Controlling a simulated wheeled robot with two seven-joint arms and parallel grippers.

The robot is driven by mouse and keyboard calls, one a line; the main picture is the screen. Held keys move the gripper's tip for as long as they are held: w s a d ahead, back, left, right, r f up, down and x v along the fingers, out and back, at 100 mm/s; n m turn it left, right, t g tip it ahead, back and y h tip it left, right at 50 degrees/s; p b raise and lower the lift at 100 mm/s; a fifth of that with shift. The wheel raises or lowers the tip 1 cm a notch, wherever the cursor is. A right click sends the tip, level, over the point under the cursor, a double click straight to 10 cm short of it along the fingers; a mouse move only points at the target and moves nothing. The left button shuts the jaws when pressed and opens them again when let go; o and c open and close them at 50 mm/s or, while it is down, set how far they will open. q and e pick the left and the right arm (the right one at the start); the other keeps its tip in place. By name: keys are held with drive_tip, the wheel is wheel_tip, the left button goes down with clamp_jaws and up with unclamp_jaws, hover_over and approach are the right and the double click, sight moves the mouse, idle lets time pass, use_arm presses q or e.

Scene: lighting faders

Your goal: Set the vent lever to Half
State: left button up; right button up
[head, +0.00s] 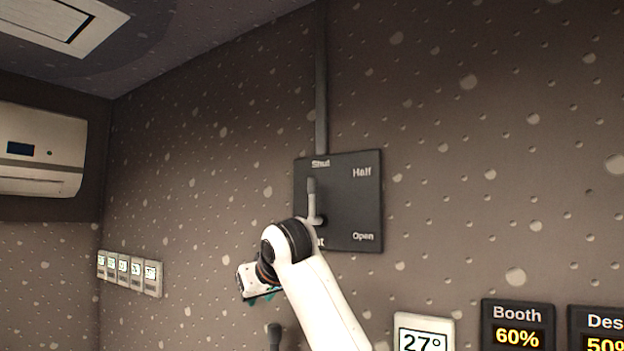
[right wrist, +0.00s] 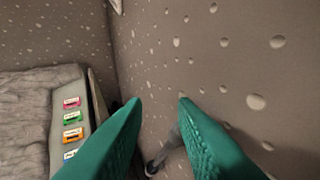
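The vent lever (head: 311,200) is a grey handle on a dark wall plate (head: 348,205). Its handle stands upright and points at the "Shut" label at the plate's top left. "Half" is at the top right and "Open" at the bottom right. A bottom left label is mostly hidden by my right arm, which also covers the plate's lower left corner. My right gripper (head: 258,298) is below and left of the plate, apart from the lever. In the right wrist view its green fingers (right wrist: 160,102) are spread, with nothing held between the tips. My left gripper is not in view.
A dark knob (head: 274,336) shows at the bottom edge below my right gripper. A "27°" display (head: 424,333) and a "Booth 60%" display (head: 517,325) are at the lower right. Several small wall units (head: 130,272) are at left. The wall right of the plate is clear.

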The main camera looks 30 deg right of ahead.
drive_tip(key=s+d+r+m+t, duration=0.1)
drive_tip(key=s+r, duration=0.2)
drive_tip(key=r, duration=0.4)
drive_tip(key=s+d+r, duration=0.2)
drive_tip(key=s+r, duration=0.2)
drive_tip(key=r, duration=0.3)
drive_tip(key=m+t, duration=0.1)
drive_tip(key=t, duration=0.1)
approach(314, 182)
drive_tip(key=shift+g+h, duration=0.3)
drive_tip(key=p+x, duration=0.1)
drive_tip(key=x, duration=0.1)
drive_tip(key=p+x, duration=0.2)
drive_tip(key=x, duration=0.1)
drive_tip(key=p+x, duration=0.2)
drive_tip(key=x, duration=0.1)
drive_tip(key=shift+w+a+r, duration=0.15)
drive_tip(key=shift+w+r, duration=0.05)
drive_tip(key=shift+w, duration=0.05)
drive_tip(key=shift+w+f, duration=0.35)
drive_tip(key=shift+w, duration=0.2)
clamp_jaws()
drive_tip(key=shift+s, duration=0.1)
